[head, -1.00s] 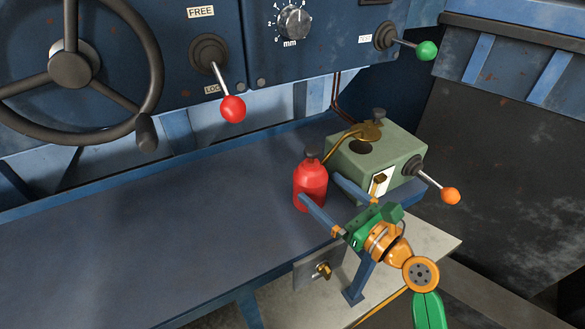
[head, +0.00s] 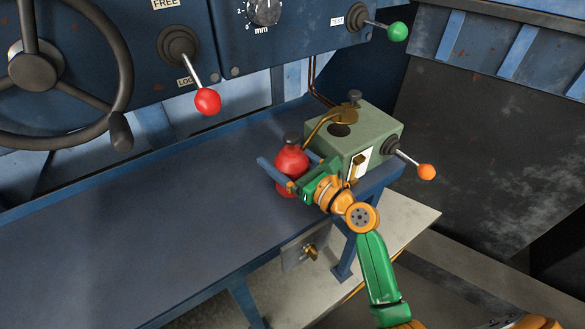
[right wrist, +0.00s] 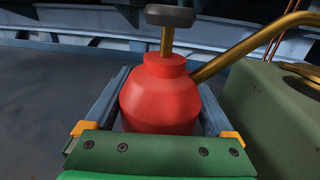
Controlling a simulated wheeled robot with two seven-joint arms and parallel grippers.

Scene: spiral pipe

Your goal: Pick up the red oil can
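The red oil can (head: 291,166) stands upright on the blue bench, with a dark knob on top and a brass spout running right. In the right wrist view the red oil can (right wrist: 160,98) fills the space between the fingers. My right gripper (head: 287,160) is open, with one finger on each side of the can's body. In the right wrist view the gripper's fingers (right wrist: 160,85) lie close along both sides; whether they touch the can cannot be told. My left gripper is not in view.
A green box (head: 370,136) with an orange-knobbed lever (head: 426,172) stands close to the right of the can. Behind is a blue machine panel with a handwheel (head: 36,72) and a red-knobbed lever (head: 207,101). The bench (head: 130,235) to the left is clear.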

